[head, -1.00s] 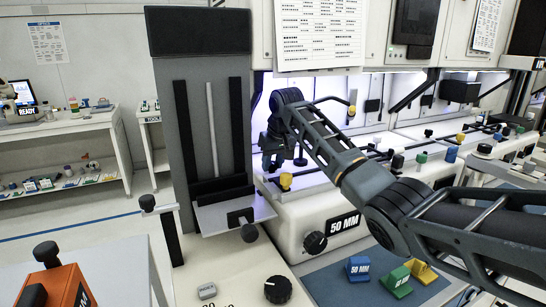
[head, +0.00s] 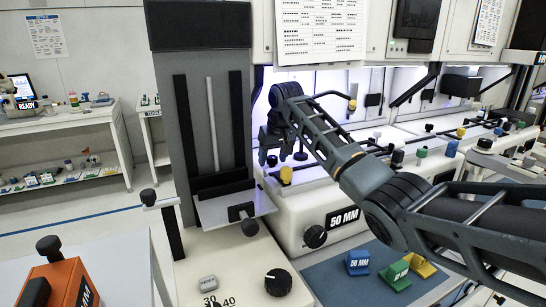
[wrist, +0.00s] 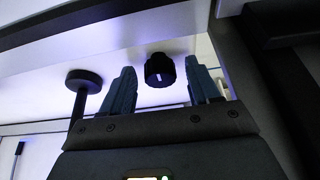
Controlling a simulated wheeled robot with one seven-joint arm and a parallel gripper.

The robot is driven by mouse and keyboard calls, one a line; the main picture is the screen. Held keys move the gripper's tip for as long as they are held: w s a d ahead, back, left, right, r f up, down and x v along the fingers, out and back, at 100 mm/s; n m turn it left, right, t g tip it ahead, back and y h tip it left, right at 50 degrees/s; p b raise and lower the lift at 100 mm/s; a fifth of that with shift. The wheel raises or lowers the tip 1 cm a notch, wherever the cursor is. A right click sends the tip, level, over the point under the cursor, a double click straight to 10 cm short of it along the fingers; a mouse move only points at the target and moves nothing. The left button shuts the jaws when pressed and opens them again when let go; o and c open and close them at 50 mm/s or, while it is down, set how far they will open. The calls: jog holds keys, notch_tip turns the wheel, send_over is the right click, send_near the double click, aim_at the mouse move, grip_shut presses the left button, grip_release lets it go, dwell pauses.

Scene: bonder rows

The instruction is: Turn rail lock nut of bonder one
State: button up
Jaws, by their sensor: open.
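My gripper (head: 269,150) is inside the lit bay of the nearest bonder (head: 292,215), left of the centre of the head view. In the wrist view its two blue fingers (wrist: 161,88) are apart and nothing is between them in contact. A black knob with a white mark (wrist: 160,70) shows beyond the fingertips, in the gap between them. A black disc on a stem (wrist: 84,80) is left of the left finger. No part is labelled as the rail lock nut, so I cannot tell which one it is. The area at the fingertips is dark and small in the head view.
A yellow-topped knob (head: 286,175) and a black front knob (head: 315,237) are close to my arm. A grey upright panel (head: 200,110) stands left of the bay. Blue (head: 357,262), green (head: 396,275) and yellow (head: 420,265) blocks lie on the mat (head: 340,283) below.

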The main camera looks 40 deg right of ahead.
jog(key=shift+r, duration=0.1)
jog(key=b+v, duration=0.1)
jog(key=v, duration=0.6)
jog(key=shift+r, duration=0.25)
jog(key=shift+s+a, duration=0.1)
jog(key=shift+s, duration=0.1)
